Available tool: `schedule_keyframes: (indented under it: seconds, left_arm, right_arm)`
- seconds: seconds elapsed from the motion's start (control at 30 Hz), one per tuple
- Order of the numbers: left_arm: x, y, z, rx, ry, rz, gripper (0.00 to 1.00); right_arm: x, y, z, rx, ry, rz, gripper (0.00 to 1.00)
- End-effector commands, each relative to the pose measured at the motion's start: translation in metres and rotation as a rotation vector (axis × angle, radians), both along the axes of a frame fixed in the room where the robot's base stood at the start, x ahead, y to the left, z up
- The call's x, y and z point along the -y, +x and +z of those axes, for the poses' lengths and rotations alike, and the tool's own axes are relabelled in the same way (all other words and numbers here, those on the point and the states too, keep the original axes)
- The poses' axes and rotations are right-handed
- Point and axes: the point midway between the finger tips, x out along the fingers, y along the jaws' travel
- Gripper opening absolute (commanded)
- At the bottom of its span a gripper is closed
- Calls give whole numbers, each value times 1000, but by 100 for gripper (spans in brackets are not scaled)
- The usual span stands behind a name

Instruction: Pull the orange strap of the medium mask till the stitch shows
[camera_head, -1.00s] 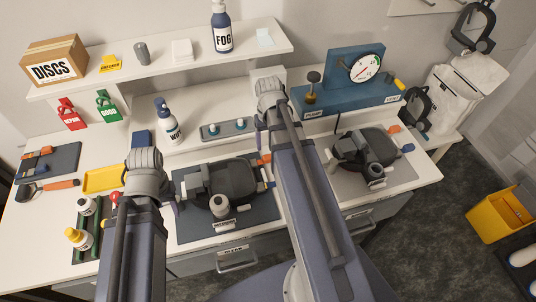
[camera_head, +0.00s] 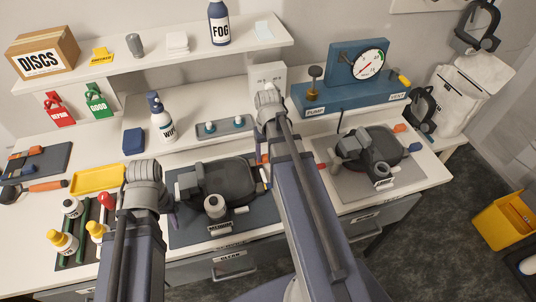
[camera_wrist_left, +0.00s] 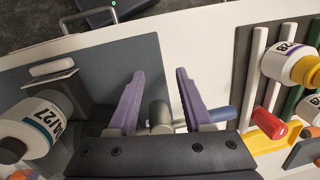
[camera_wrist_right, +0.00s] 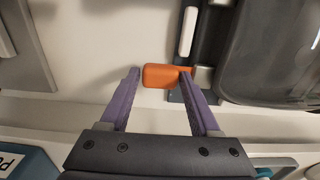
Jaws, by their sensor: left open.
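The medium mask (camera_head: 232,178) is dark grey and lies on a blue-grey mat (camera_head: 185,237) at the bench middle, its label at the front. Its orange strap tab (camera_wrist_right: 162,77) lies between the fingers of my right gripper (camera_wrist_right: 160,75). That gripper is open; its right fingertip overlaps the tab and a thin gap shows at the left fingertip. My left gripper (camera_wrist_left: 159,73) is open at the mask's left side. A grey post (camera_wrist_left: 160,116) and a blue tab (camera_wrist_left: 222,114) show near its fingers. My right arm hides part of the mask's right side. No stitch is visible.
A second mask (camera_head: 367,146) lies on a grey mat to the right. Bottles (camera_head: 62,243) stand in a rack at the front left, near a yellow tray (camera_head: 97,178). A wipe bottle (camera_head: 162,124) and a gauge stand (camera_head: 352,88) are behind.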

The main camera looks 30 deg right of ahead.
Motion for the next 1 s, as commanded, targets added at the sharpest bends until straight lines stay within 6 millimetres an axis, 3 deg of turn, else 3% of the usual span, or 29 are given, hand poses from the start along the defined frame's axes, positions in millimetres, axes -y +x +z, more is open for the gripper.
schedule_keyframes:
  seconds: [0.07,0.53,1.0]
  left_arm:
    - [0,0,0,0,0,0,50]
    - [0,0,0,0,0,0,50]
    - [0,0,0,0,0,0,50]
  right_arm:
    - [0,0,0,0,0,0,53]
    - [0,0,0,0,0,0,0]
    - [0,0,0,0,0,0,0]
